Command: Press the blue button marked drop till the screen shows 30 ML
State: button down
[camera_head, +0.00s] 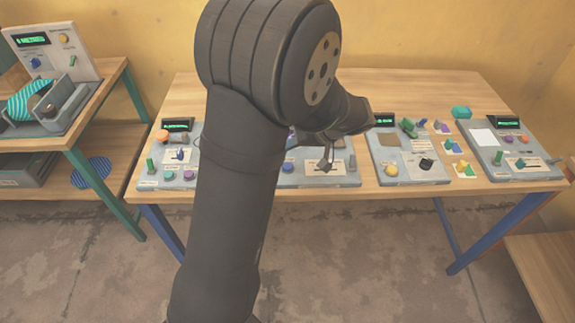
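A small blue button (288,167) sits on the middle grey panel (316,181), just right of my arm. Its label is too small to read, so I cannot tell whether it is marked drop. My gripper (326,164) hangs over the same panel, to the right of the blue button and apart from it in the picture. The fingers are small and dark, and I cannot tell whether they are open or shut. My arm hides much of this panel, and no screen shows on its visible part. No screen text is legible.
Other panels with lit screens stand on the table: one at left (178,185), one right of centre (407,179), one at far right (518,173). Another device (72,103) stands on the left table. The wooden front edge is clear.

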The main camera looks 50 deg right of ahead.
notch_tip(320, 180, up, 4)
jog(key=shift+f, duration=0.1)
dwell(0.4)
jog(key=shift+f, duration=4.45)
jog(key=shift+f, duration=0.15)
jog(key=shift+f, duration=0.25)
